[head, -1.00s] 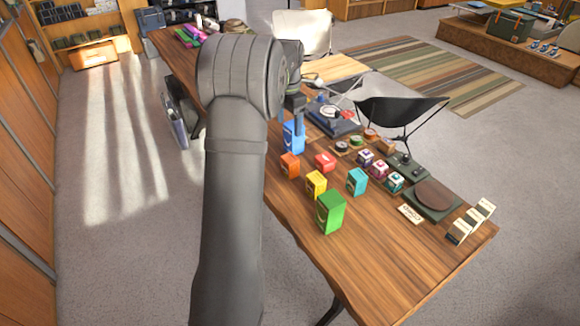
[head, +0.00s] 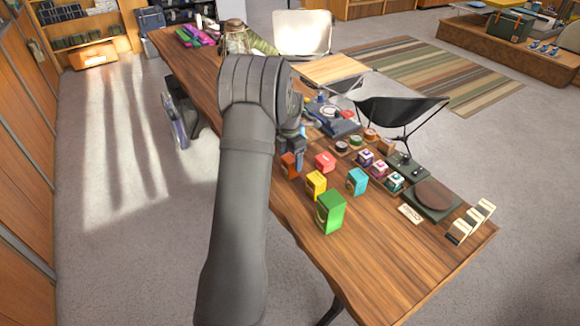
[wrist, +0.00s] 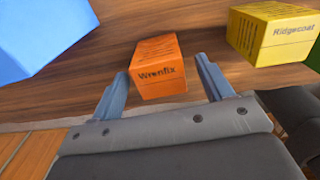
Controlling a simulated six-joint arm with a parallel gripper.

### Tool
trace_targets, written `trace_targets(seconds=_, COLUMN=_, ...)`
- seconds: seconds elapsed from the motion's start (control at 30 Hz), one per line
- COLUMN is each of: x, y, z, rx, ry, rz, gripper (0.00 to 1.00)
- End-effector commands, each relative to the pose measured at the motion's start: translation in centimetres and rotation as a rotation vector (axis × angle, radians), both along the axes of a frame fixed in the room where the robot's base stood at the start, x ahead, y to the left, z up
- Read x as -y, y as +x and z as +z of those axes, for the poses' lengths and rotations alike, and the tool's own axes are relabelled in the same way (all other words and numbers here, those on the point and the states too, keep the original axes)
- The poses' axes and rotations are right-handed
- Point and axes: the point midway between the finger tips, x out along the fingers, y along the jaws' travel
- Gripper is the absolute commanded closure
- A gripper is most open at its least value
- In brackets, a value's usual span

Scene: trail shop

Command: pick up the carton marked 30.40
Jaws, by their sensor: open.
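No mark reading 30.40 is legible on any carton. An orange carton lettered "Wrenfix" (wrist: 160,70) lies between the fingertips in the wrist view, and it also shows in the head view (head: 289,166). My gripper (wrist: 163,78) is open, with one finger on either side of the carton's near end; I cannot tell whether they touch it. A yellow carton lettered "Ridgecoat" (wrist: 272,35) is to its right, and a blue carton (wrist: 45,35) to its left. In the head view, a red carton (head: 325,162), a cyan carton (head: 357,181) and a green carton (head: 331,212) stand nearby.
A dark tray with a brown round top (head: 435,196) and several pale upright blocks (head: 470,223) are farther right. The wooden table (head: 370,265) is bare at its near end.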

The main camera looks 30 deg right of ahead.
Motion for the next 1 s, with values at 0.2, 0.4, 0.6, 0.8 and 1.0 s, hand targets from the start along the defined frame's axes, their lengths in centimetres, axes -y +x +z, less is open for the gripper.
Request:
trace_targets(seconds=0.2, x=0.0, y=0.0, z=-2.3, rx=0.000, ry=0.000, rz=0.000, gripper=0.27)
trace_targets(seconds=0.4, x=0.0, y=0.0, z=-2.3, rx=0.001, ry=0.000, rz=0.000, gripper=0.35)
trace_targets(seconds=0.6, x=0.0, y=0.0, z=-2.3, rx=0.001, ry=0.000, rz=0.000, gripper=0.74)
trace_targets(seconds=0.8, x=0.0, y=0.0, z=-2.2, rx=0.001, ry=-0.001, rz=0.000, gripper=0.79)
trace_targets(seconds=1.0, x=0.0, y=0.0, z=-1.6, rx=0.002, ry=-0.002, rz=0.000, gripper=0.79)
